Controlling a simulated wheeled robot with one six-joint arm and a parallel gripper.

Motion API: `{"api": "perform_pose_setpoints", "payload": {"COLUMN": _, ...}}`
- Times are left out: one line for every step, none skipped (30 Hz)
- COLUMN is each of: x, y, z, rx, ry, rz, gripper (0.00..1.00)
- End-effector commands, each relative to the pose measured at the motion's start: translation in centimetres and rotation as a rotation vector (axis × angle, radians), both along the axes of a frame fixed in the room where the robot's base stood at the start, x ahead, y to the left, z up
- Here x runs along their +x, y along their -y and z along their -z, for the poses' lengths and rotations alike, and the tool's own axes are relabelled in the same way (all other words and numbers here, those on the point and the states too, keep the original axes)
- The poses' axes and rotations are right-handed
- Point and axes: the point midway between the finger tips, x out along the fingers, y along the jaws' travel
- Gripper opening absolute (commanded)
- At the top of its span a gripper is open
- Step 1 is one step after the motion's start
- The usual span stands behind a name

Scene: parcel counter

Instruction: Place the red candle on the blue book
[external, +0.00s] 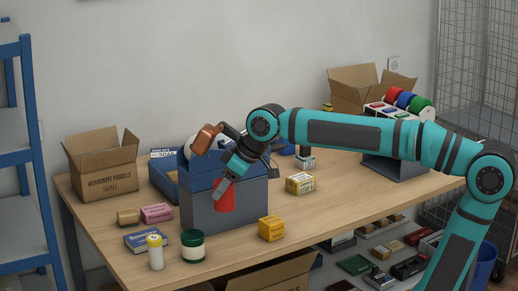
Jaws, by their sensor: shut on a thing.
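The red candle (225,201) is a red cylinder, held roughly upright in my gripper (224,187). My gripper points down and is shut on the candle's upper part, hiding some of it. The candle shows against the front of a grey-blue box, seemingly above the tabletop; I cannot tell its gap to the box. The blue book (139,243) lies flat near the table's front left edge, left of and lower in the picture than the candle. It has pale lettering, and its top looks bare.
The white cylinder (156,255) and a dark green jar (193,249) stand close to the book. Pink (157,213) and tan (128,217) boxes lie behind it. The grey-blue box (252,203) stands behind the candle. A yellow box (271,229) sits to the right.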

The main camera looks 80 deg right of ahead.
Motion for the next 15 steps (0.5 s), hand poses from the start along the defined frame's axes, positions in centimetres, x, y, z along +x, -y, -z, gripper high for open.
{"api": "perform_pose_setpoints", "payload": {"x": 0.1, "y": 0.0, "z": -1.8, "rx": -0.001, "ry": 0.006, "rz": 0.0, "gripper": 0.22}}
{"api": "perform_pose_setpoints", "payload": {"x": 0.1, "y": 0.0, "z": -2.8, "rx": -0.001, "ry": 0.005, "rz": 0.0, "gripper": 0.22}}
{"api": "perform_pose_setpoints", "payload": {"x": 0.0, "y": 0.0, "z": -4.4, "rx": -0.001, "ry": 0.006, "rz": 0.0, "gripper": 0.22}}
{"api": "perform_pose_setpoints", "payload": {"x": 0.1, "y": 0.0, "z": -5.6, "rx": -0.001, "ry": 0.007, "rz": 0.0, "gripper": 0.22}}
{"api": "perform_pose_setpoints", "payload": {"x": 0.1, "y": 0.0, "z": -6.9, "rx": -0.001, "ry": 0.006, "rz": 0.0, "gripper": 0.22}}
{"api": "perform_pose_setpoints", "payload": {"x": 0.1, "y": 0.0, "z": -8.4, "rx": -0.001, "ry": 0.005, "rz": 0.001, "gripper": 0.22}}
{"api": "perform_pose_setpoints", "payload": {"x": 0.1, "y": 0.0, "z": -9.6, "rx": -0.001, "ry": 0.006, "rz": 0.001, "gripper": 0.22}}
{"api": "perform_pose_setpoints", "payload": {"x": 0.1, "y": 0.0, "z": -10.6, "rx": 0.0, "ry": 0.005, "rz": 0.0, "gripper": 0.22}}
{"api": "perform_pose_setpoints", "payload": {"x": 0.1, "y": 0.0, "z": -11.9, "rx": 0.0, "ry": 0.004, "rz": 0.0, "gripper": 0.22}}
{"api": "perform_pose_setpoints", "payload": {"x": 0.1, "y": 0.0, "z": -13.0, "rx": 0.0, "ry": 0.005, "rz": 0.0, "gripper": 0.22}}
{"api": "perform_pose_setpoints", "payload": {"x": 0.1, "y": 0.0, "z": -13.9, "rx": 0.0, "ry": 0.005, "rz": 0.0, "gripper": 0.22}}
{"api": "perform_pose_setpoints", "payload": {"x": 0.1, "y": 0.0, "z": -15.0, "rx": 0.0, "ry": 0.004, "rz": 0.0, "gripper": 0.22}}
{"api": "perform_pose_setpoints", "payload": {"x": 0.1, "y": 0.0, "z": -15.9, "rx": 0.0, "ry": 0.004, "rz": 0.0, "gripper": 0.22}}
{"api": "perform_pose_setpoints", "payload": {"x": 0.1, "y": 0.0, "z": -16.6, "rx": -0.001, "ry": 0.003, "rz": -0.001, "gripper": 0.22}}
{"api": "perform_pose_setpoints", "payload": {"x": 0.1, "y": 0.0, "z": -17.6, "rx": -0.001, "ry": 0.004, "rz": -0.001, "gripper": 0.22}}
